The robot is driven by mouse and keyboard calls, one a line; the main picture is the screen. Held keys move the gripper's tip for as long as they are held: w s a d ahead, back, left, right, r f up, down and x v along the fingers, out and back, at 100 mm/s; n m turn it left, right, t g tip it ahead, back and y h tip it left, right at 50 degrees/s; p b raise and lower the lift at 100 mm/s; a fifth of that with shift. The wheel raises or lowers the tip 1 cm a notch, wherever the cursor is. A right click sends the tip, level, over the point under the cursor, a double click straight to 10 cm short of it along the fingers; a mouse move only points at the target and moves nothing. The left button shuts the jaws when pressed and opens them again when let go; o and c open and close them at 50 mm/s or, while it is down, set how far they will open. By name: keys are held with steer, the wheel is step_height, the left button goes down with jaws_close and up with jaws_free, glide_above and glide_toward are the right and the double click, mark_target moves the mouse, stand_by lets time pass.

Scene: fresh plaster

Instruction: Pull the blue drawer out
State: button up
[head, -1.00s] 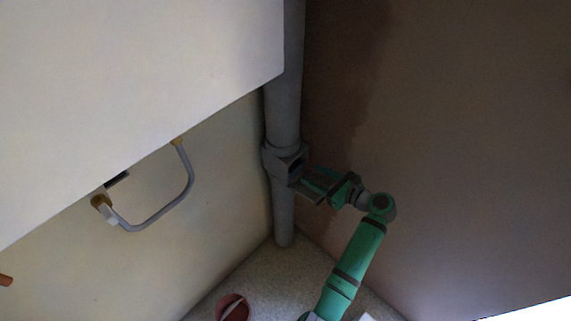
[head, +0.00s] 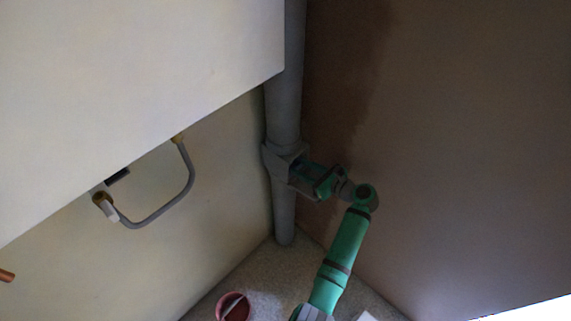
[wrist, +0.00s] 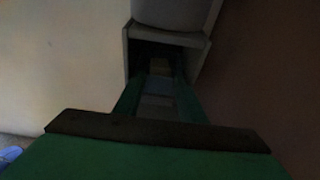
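No clearly blue drawer can be made out. A grey box-like housing (head: 276,160) with a dark opening sits around a vertical grey pipe in the corner. It also shows in the wrist view (wrist: 197,47). My green gripper (head: 302,170) reaches from the right into this opening. In the wrist view my gripper's two fingers (wrist: 161,72) stand apart and run into the dark opening. A dim blue-grey surface (wrist: 158,86) and a small tan patch (wrist: 160,66) show between them. The fingertips and the housing's inside are mostly in shadow; no firm hold on anything is visible.
The grey pipe (head: 284,95) stands between a cream wall and a brown wall. A reddish pot (head: 233,306) stands on the speckled floor (head: 270,268). A blue thing shows in the wrist view (wrist: 10,155).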

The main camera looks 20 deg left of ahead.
steer(key=shift+a, duration=0.4)
steer(key=shift+c, duration=0.4)
steer(key=shift+d, duration=0.15)
steer(key=shift+s+d+f, duration=0.1)
steer(key=shift+s+d, duration=0.5)
steer(key=shift+d, duration=0.95)
steer(key=shift+s+d, duration=0.6)
steer(key=shift+d, duration=0.95)
steer(key=shift+s+d+f, duration=0.1)
steer(key=shift+s+d, duration=0.5)
steer(key=shift+d, duration=0.95)
steer(key=o, duration=0.8)
steer(key=shift+r, duration=0.1)
steer(key=shift+c, duration=0.2)
steer(key=shift+d, duration=0.1)
steer(key=d, duration=0.1)
steer(key=s+d, duration=0.1)
steer(key=d, duration=0.1)
steer(key=s+d, duration=0.1)
steer(key=d, duration=0.1)
steer(key=shift+s+d, duration=0.1)
steer(key=shift+d, duration=0.1)
